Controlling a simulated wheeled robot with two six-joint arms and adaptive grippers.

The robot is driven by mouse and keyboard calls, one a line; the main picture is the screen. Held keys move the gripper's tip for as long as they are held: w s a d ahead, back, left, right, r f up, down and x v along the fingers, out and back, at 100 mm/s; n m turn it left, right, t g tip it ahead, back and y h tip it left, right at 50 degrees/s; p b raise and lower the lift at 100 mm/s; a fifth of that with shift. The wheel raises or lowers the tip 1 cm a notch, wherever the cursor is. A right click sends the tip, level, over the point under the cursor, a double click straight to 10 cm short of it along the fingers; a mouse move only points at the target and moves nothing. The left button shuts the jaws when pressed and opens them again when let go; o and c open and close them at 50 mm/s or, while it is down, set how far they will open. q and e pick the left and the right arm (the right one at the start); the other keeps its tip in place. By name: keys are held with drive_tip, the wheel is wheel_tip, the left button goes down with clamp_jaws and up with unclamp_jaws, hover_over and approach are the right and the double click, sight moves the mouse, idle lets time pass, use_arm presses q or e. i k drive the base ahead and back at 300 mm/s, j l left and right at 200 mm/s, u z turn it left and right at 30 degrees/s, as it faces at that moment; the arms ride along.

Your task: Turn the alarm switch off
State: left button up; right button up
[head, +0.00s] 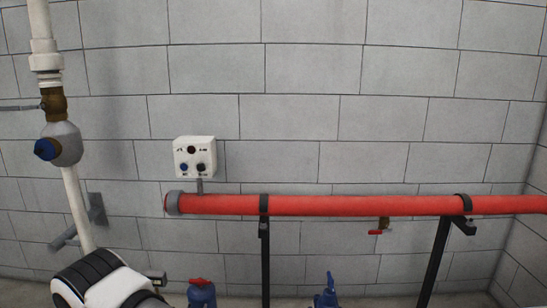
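A small white control box (209,155) is fixed to the grey block wall, left of the middle in the head view. Its front carries a dark round knob or lamp (191,150) at upper centre, a blue round control (184,167) at lower left and a black round control (201,168) at lower right. The small labels are too fine to read. I cannot tell which control is the alarm switch or how it is set.
A red pipe (340,205) with a grey end cap runs along the wall below the box, on black supports. A white vertical pipe (75,200) with a blue valve knob (46,149) stands at left. Blue fittings (202,295) are at the bottom. The wall around the box is clear.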

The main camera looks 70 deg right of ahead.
sight(201, 168)
drive_tip(key=z, duration=1.7)
